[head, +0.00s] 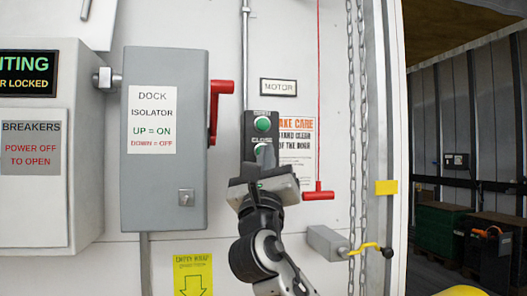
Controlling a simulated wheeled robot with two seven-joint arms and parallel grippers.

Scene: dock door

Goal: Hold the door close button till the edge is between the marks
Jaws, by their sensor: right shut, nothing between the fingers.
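A dark push-button box (249,122) is on the white wall, with a green upper button (262,124) and a second green button (260,148) below it, under a label that seems to read CLOSE. My right gripper (266,158) is shut and empty, its fingertips pointing up at the lower button and partly covering it. I cannot tell whether the fingertips touch the button. A yellow mark (386,187) is on the door frame to the right. I cannot make out the door's edge in the opening. My left gripper is not in view.
A grey dock isolator box (165,200) with a red handle (220,88), up, stands left of the buttons. A red pull cord handle (318,194), hanging chains (351,80) and a grey box with a yellow lever (371,246) are on the right. Beyond the frame, crates (440,228) stand inside.

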